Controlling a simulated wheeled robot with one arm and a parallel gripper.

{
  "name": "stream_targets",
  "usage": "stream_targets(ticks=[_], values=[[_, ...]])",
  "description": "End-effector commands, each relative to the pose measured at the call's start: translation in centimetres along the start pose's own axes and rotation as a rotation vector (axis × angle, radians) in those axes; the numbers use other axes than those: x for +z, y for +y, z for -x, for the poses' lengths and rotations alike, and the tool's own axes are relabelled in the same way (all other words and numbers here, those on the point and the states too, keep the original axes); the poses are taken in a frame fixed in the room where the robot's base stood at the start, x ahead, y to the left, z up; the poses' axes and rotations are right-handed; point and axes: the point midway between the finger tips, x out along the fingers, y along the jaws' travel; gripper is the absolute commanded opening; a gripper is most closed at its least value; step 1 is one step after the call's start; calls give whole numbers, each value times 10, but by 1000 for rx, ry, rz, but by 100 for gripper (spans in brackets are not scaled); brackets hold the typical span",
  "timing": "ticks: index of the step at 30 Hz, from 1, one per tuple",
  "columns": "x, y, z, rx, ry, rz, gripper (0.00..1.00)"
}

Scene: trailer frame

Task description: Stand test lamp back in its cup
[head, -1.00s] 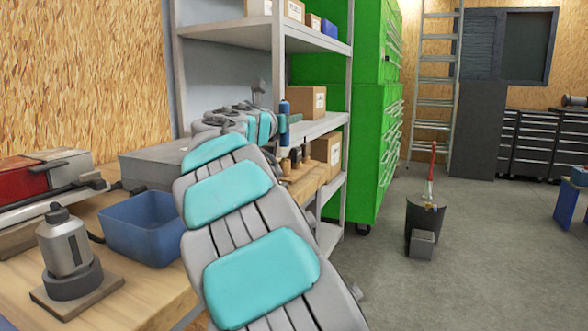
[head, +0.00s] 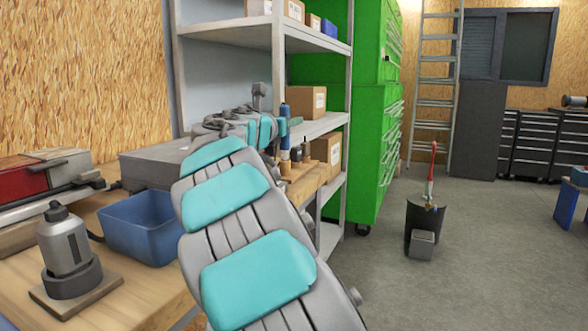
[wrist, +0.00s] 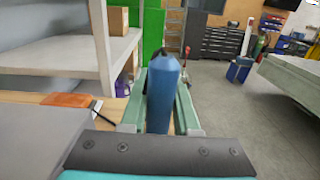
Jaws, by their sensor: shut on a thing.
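My gripper (head: 286,124) is shut on a blue, rod-like thing, which looks like the test lamp (head: 285,110). It is held about upright over the far end of the wooden bench. In the wrist view the blue lamp (wrist: 163,90) stands between the two green fingers of my gripper (wrist: 160,103). Its lower part is just above or among small upright holders (head: 296,156) on the bench; I cannot tell whether it touches one. No cup shows clearly in the wrist view, where the lamp and fingers cover the spot below.
A blue open bin (head: 150,232) and a grey bottle-like tool (head: 66,245) stand on the near bench. A grey shelf (head: 322,127) with cardboard boxes and a green cabinet (head: 372,120) stand close behind the gripper. A black bucket (head: 424,222) stands on the open floor at right.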

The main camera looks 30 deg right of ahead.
Motion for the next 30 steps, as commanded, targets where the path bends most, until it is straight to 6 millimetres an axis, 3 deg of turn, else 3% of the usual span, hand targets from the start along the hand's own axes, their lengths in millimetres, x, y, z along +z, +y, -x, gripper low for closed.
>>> stream_targets(ticks=[12, 13, 15, 21, 27, 30], values=[[-4, 0, 0, 0, 0, -1, 7], [-4, 0, 0, 0, 0, -1, 33], [-4, 0, 0, 0, 0, -1, 40], [-4, 0, 0, 0, 0, 0, 63], [-4, 0, 0, 0, 0, 0, 65], [-4, 0, 0, 0, 0, 0, 77]])
